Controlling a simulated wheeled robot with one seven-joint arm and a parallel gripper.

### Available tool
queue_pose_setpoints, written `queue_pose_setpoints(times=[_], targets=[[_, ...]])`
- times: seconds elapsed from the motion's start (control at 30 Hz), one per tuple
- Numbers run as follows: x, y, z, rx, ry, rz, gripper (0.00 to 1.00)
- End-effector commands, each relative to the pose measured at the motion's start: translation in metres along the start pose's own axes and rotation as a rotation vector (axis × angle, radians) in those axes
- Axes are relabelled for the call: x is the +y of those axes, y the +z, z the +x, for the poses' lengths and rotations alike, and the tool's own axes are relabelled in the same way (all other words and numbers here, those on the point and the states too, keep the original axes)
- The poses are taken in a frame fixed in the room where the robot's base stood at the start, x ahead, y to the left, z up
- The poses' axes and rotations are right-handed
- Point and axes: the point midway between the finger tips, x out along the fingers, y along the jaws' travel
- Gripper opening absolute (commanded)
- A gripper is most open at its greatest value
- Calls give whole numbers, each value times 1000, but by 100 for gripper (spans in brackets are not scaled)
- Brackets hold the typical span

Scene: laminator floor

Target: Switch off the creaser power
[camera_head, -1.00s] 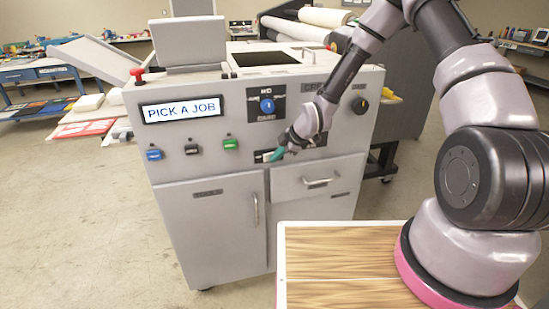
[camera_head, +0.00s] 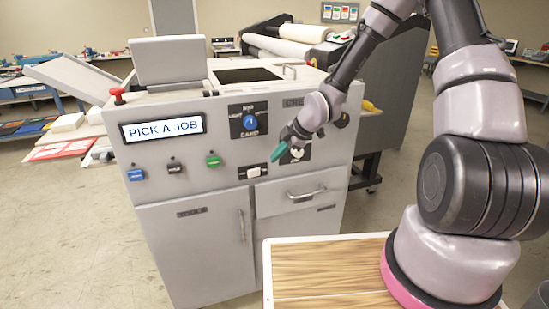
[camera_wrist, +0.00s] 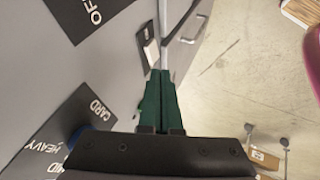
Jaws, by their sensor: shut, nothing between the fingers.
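The creaser (camera_head: 195,240) is a grey cabinet whose lit display (camera_head: 162,128) reads "PICK A JOB". A small white rocker switch (camera_head: 256,172) on a dark plate sits low on its front, above the drawer; it also shows in the wrist view (camera_wrist: 151,50). A black plate with letters reading "OF", cut by the frame edge, shows in the wrist view (camera_wrist: 88,16). In the head view a black plate with a pale knob (camera_head: 298,154) is partly behind my gripper (camera_head: 279,152). My green fingers (camera_wrist: 160,88) are shut and empty, in front of the panel, right of and above the rocker.
A blue knob (camera_head: 249,122) on a card-weight plate is above the rocker. Blue, black and green buttons sit under the display, and a red mushroom button (camera_head: 118,95) is on the top left. A drawer handle (camera_head: 306,194) protrudes below. A wooden-topped surface (camera_head: 330,265) is in front.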

Motion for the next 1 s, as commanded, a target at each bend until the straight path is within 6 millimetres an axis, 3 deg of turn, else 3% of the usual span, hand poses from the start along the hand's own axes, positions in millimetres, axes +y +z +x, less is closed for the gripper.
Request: queue_pose_setpoints(times=[0.2,0.57,1.0], targets=[[-3,0,-1,1,-2,-7,0],[-32,-8,-16,30,-26,-63,0],[-33,-8,-13,35,-28,-63,0]])
